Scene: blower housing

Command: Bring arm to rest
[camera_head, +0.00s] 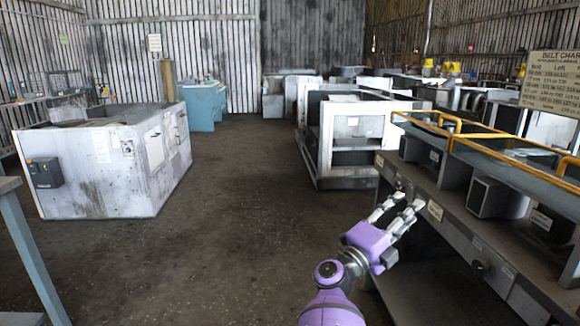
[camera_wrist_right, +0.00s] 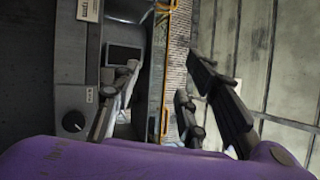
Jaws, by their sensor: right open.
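My right arm (camera_head: 335,300), with purple covers, reaches in from the bottom of the head view. Its right gripper (camera_head: 397,203) is held out in front of the workbench (camera_head: 450,212) on the right, with its fingers pointing up and to the right. The right wrist view shows the fingers (camera_wrist_right: 165,85) spread apart with nothing between them, so the gripper is open and empty. Whether it touches the bench front I cannot tell. My left gripper is in neither view.
The bench carries yellow rails (camera_head: 450,134), dark boxes (camera_head: 490,197) and a sign board (camera_head: 551,80). A white machine cabinet (camera_head: 105,170) stands at left, a white frame (camera_head: 350,130) further back. A table edge (camera_head: 30,250) is at far left. The floor (camera_head: 220,240) between is clear.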

